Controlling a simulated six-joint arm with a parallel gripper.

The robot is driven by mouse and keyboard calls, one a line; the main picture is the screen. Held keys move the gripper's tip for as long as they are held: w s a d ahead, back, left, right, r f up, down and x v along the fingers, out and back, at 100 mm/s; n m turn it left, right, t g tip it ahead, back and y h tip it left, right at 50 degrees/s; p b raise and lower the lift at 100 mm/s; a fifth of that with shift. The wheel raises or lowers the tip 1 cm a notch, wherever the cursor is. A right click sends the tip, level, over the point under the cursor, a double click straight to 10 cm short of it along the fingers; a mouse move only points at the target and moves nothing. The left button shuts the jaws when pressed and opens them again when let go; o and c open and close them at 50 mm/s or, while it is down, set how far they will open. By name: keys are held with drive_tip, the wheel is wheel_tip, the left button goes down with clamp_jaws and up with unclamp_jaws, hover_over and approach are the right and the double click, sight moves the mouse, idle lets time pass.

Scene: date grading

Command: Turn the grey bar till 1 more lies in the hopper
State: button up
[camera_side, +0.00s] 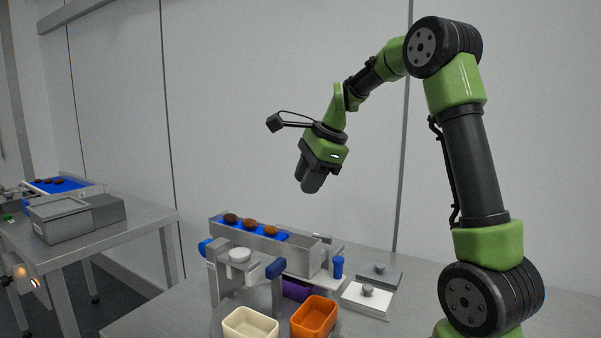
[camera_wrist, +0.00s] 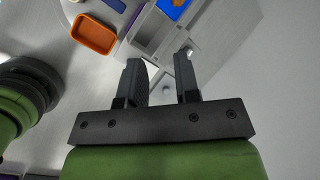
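My gripper (camera_side: 309,181) hangs in the air above the work station, pointing down and touching nothing. In the wrist view its two fingers (camera_wrist: 159,62) stand apart with nothing between them. The trough also shows in the wrist view (camera_wrist: 158,28), with a bare grey compartment beside the blue belt. A white round cup (camera_side: 240,255) stands in front of the trough; I cannot tell whether it is the hopper. I cannot single out the grey bar with certainty.
A cream bin (camera_side: 250,324) and an orange bin (camera_side: 314,317) stand in front. A blue cylinder (camera_side: 338,267) stands at the trough's right end. Two knobbed plates, one grey (camera_side: 388,275) and one white (camera_side: 362,300), lie to the right. Another table (camera_side: 120,237) stands at left.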

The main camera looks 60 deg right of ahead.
drive_tip(key=s+a+r+n, duration=0.3)
drive_tip(key=a+n, duration=0.3)
drive_tip(key=a, duration=0.2)
drive_tip(key=shift+a+t, duration=0.2)
drive_tip(key=shift+t, duration=0.1)
drive_tip(key=shift+s, duration=0.1)
drive_tip(key=m+g, duration=0.1)
drive_tip(key=m, duration=1.3)
approach(325, 235)
drive_tip(key=shift+y, duration=0.3)
drive_tip(key=x, duration=0.9)
drive_tip(key=shift+d, duration=0.15)
drive_tip(key=shift+c, duration=0.4)
clamp_jaws()
